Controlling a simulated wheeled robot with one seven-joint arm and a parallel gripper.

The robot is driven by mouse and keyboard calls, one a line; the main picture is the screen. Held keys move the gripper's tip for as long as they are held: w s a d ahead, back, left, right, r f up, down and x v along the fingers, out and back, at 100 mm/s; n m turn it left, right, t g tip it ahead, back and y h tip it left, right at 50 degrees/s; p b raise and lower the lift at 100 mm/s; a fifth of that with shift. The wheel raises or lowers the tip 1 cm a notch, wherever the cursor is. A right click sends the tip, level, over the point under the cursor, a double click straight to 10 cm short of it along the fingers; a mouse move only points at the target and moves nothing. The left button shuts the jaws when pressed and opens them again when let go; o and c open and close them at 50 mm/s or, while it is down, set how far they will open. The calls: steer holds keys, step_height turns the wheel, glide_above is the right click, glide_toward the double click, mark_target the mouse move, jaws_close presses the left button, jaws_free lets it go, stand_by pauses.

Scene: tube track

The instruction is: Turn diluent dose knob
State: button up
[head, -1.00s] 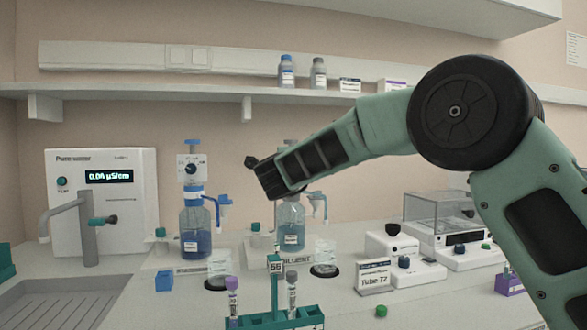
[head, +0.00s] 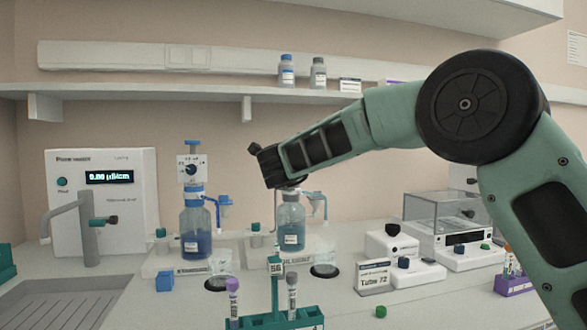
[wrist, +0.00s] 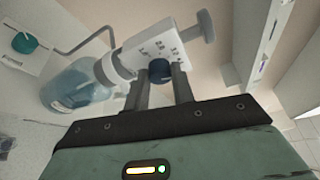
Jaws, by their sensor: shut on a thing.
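The diluent bottle (head: 291,222) stands at the middle back of the bench, and it also shows in the wrist view (wrist: 78,88). Its white dispenser head (wrist: 150,50) has a scale on its face and a plunger; in the head view my gripper hides it. The dark blue diluent dose knob (wrist: 159,70) is on the face of this head. My gripper (head: 272,165) is at the bottle's top. In the wrist view my gripper (wrist: 161,80) has a finger on each side of the knob and is shut on it.
A second bottle with blue liquid (head: 196,230) and its own dispenser stands to the left. A tube rack (head: 275,318) is in front. A water unit (head: 125,215) is at the left, and a glass-sided balance (head: 440,215) at the right. A shelf (head: 180,90) runs above.

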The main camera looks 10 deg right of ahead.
steer(key=o, duration=1)
steer(key=b+v, duration=0.1)
steer(key=v, duration=1.6)
steer(key=shift+s+a, duration=0.15)
steer(key=shift+s, duration=0.05)
